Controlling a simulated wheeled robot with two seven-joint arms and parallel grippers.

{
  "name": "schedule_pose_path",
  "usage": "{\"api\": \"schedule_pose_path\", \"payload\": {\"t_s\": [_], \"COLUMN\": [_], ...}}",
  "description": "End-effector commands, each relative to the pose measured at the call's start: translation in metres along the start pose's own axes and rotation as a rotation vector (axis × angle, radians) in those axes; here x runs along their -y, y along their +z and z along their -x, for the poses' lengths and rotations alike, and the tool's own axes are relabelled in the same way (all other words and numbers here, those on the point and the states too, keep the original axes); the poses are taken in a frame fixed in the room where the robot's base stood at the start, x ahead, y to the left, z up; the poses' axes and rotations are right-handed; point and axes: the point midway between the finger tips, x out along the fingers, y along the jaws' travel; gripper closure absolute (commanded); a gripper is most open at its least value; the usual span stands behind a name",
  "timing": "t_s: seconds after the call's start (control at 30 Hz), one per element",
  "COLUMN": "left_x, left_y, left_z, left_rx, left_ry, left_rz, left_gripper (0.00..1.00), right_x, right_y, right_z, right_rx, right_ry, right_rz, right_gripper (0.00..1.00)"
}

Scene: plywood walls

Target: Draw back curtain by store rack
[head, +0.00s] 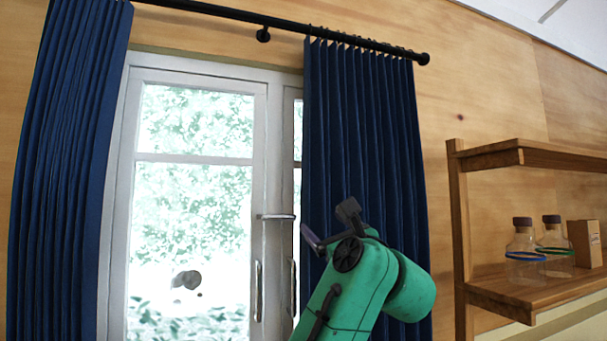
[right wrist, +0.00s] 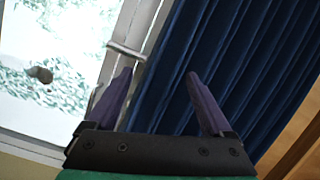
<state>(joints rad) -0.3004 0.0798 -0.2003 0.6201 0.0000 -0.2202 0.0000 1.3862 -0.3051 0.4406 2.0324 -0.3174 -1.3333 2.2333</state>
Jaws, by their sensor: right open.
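The blue curtain by the rack (head: 395,140) hangs in pleats from a black rod (head: 350,40) and covers the right part of the window. The wooden store rack (head: 460,230) stands to its right. My right gripper (head: 328,225) is in front of this curtain's left edge. In the right wrist view, its two purple fingers (right wrist: 160,90) are apart, with the curtain (right wrist: 235,60) behind the gap and beyond the right finger. The left finger lies over the window frame near the curtain's edge. Nothing shows held between the fingers. My left gripper is not in view.
A second blue curtain (head: 68,170) hangs at the left of the window. The white window (head: 115,220) has a handle (head: 275,217) close to my right gripper. The rack's shelf holds two glass bottles (head: 524,262) (head: 555,255) and a brown box (head: 585,243).

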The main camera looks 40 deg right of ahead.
Motion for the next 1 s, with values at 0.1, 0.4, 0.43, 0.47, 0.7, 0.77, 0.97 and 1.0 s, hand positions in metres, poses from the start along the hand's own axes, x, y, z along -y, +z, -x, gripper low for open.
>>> {"api": "schedule_pose_path", "payload": {"t_s": [0.1,0.4,0.43,0.47,0.7,0.77,0.97,1.0], "left_x": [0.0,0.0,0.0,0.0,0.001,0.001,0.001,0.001], "left_y": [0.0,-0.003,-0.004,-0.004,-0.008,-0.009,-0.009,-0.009], "left_z": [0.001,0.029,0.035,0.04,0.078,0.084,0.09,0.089], "left_rx": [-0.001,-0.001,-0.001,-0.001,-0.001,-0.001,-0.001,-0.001], "left_ry": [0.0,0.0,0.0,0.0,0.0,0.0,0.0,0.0], "left_rz": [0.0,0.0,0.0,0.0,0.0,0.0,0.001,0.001], "left_gripper": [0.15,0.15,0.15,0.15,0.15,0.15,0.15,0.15], "right_x": [0.031,0.043,0.043,0.044,0.048,0.048,0.047,0.047], "right_y": [0.043,0.061,0.062,0.064,0.07,0.071,0.067,0.067], "right_z": [0.018,-0.017,-0.025,-0.034,-0.096,-0.107,-0.123,-0.123], "right_rx": [0.095,0.11,0.109,0.109,0.111,0.111,0.115,0.115], "right_ry": [-0.035,-0.039,-0.039,-0.039,-0.04,-0.04,-0.041,-0.041], "right_rz": [-0.269,-0.336,-0.336,-0.335,-0.333,-0.333,-0.335,-0.335], "right_gripper": [0.15,0.15,0.15,0.15,0.15,0.15,0.15,0.15]}}
